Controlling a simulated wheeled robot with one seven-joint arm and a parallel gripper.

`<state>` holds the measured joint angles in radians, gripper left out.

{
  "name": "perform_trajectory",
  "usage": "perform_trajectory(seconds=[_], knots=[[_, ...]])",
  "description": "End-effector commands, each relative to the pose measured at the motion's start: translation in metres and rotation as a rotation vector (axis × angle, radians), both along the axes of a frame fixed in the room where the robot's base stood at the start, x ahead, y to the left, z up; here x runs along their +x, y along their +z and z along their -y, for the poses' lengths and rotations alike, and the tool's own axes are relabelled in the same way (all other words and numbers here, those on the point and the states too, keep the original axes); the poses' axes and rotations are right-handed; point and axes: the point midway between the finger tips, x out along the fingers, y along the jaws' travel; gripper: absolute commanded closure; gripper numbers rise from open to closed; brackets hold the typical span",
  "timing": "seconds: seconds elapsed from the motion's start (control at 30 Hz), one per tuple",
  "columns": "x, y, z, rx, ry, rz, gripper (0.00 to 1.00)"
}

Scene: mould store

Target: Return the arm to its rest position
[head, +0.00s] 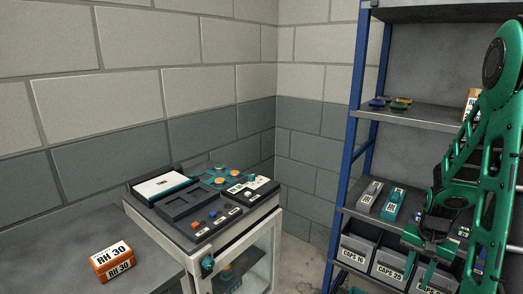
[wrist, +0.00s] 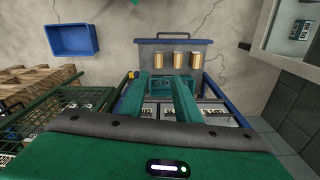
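My green arm comes down the right side of the head view, in front of the blue-framed shelf rack (head: 352,130). My gripper (head: 421,258) hangs low before the shelf's bins. In the wrist view its two teal fingers (wrist: 162,84) stand apart. A small teal item shows between or beyond the fingertips; no grip on it can be seen. Beyond the fingers, labelled bins and three brass-coloured cylinders (wrist: 180,60) appear in the wrist view.
A cabinet (head: 240,240) with a control panel on top stands left of the rack. An orange RH 30 box (head: 113,262) sits on the grey bench (head: 50,250). Grey bins (head: 391,262) fill the lower shelf. A blue bin (wrist: 74,40) and a green wire basket (wrist: 60,115) show in the wrist view.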

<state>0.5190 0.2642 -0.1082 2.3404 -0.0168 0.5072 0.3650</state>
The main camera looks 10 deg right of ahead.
Motion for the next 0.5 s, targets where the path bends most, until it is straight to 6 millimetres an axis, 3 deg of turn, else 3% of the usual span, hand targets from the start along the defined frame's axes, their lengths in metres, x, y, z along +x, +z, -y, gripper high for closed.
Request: perform_trajectory(seconds=[0.03,0.2,0.5], knots=[[-0.006,0.017,-0.007,-0.009,0.024,0.003,0.71],[-0.032,0.061,-0.031,-0.018,0.111,-0.010,0.71],[-0.090,0.121,-0.075,-0.012,0.252,-0.020,0.71]])
